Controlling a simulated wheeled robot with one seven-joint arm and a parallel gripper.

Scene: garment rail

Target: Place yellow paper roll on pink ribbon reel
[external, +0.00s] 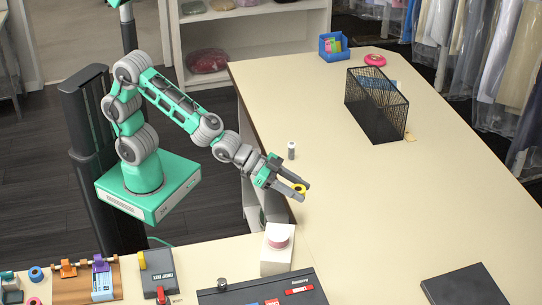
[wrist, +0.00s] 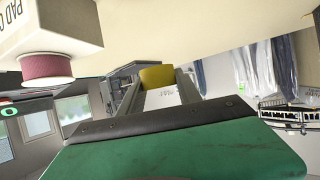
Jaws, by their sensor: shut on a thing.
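My gripper (external: 300,192) is shut on the yellow paper roll (external: 299,188) and holds it over the front part of the long table. The roll also shows between the fingers in the wrist view (wrist: 156,76). The pink ribbon reel (external: 278,236) lies on top of a white box (external: 272,262) at the table's inner corner, below and left of my gripper in the external view. In the wrist view, which is tilted, the reel (wrist: 46,69) is at the upper left against the box with printed letters. The roll and the reel are apart.
A grey-white cylinder (external: 291,150) stands on the table behind my gripper. A black mesh basket (external: 388,115), a blue bin (external: 333,46) and a pink ring (external: 375,60) are farther back. A dark case (external: 250,291) lies in front of the white box. The table's middle is clear.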

